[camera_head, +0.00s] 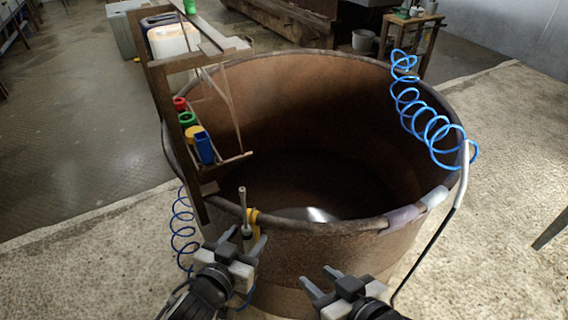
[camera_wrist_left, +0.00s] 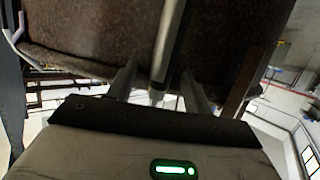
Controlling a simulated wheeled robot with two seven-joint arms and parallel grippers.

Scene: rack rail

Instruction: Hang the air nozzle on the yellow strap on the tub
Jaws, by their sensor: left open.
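The tub (camera_head: 330,232) is a large round rusty-brown vessel. The yellow strap (camera_head: 254,216) is at its near rim, left of centre in the head view. The air nozzle (camera_head: 243,196), a thin grey rod, stands nearly upright beside the strap; I cannot tell whether the strap bears it. My left gripper (camera_head: 243,240) is open at the nozzle's lower part. In the left wrist view the nozzle (camera_wrist_left: 168,45) shows between the spread fingers (camera_wrist_left: 157,82), with the tub wall behind. My right gripper (camera_head: 320,281) is open and empty, in front of the tub's near wall.
A blue coiled hose (camera_head: 182,225) hangs left of my left gripper. Another blue coil (camera_head: 420,115) hangs over the tub's right rim beside a grey pipe (camera_head: 462,175). A wooden rack (camera_head: 165,105) with coloured items stands at the left rim. The tub's inside looks mostly empty.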

